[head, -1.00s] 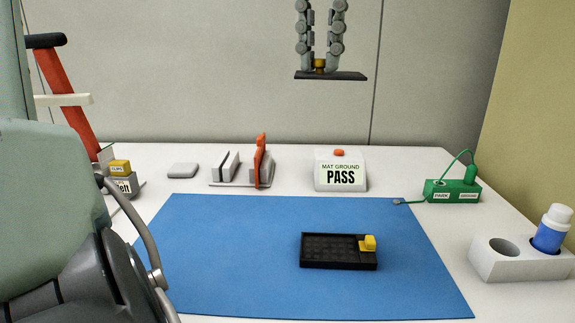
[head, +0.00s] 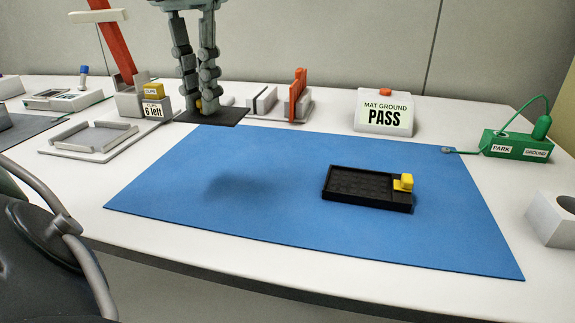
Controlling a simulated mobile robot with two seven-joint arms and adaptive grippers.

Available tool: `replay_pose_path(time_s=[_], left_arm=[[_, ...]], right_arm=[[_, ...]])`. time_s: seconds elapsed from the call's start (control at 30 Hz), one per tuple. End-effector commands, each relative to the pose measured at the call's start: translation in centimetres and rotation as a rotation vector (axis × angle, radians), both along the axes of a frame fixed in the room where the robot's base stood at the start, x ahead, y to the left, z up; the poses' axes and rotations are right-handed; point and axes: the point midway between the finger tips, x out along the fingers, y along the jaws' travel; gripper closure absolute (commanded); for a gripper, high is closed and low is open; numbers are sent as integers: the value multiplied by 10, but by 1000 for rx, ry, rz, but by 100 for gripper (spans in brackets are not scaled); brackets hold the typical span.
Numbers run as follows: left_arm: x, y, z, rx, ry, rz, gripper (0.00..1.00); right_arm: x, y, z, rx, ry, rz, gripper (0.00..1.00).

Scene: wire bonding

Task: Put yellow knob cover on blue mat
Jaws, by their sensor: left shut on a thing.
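My left gripper (head: 198,100) comes down from the top of the head view, its two fingers shut on the yellow knob (head: 197,105) of a flat dark cover (head: 222,116). The fingers hide part of the knob. The cover hangs level in the air, overlapping the back left edge of the blue mat (head: 290,245) in the picture. A soft shadow lies on the left half of the mat, apart from the cover. My right gripper is not in view.
A black tray (head: 350,185) with a yellow block (head: 403,182) at its right end sits on the mat. Behind stand an orange-and-grey holder (head: 298,98), the PASS box (head: 384,112) and a green ground box (head: 515,146). The mat's left and front parts are clear.

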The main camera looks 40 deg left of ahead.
Motion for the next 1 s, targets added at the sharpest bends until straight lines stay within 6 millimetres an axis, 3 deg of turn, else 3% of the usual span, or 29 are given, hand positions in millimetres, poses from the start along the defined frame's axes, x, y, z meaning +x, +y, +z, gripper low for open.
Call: replay_pose_path(time_s=[0.53,0.7,1.0], left_arm=[[87,-47,-60,4,5,1,100],[95,-52,-68,1,2,0,100],[95,-52,-104,0,0,2,100]], right_arm=[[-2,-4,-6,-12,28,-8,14],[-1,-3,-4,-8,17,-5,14],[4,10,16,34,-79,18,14]])
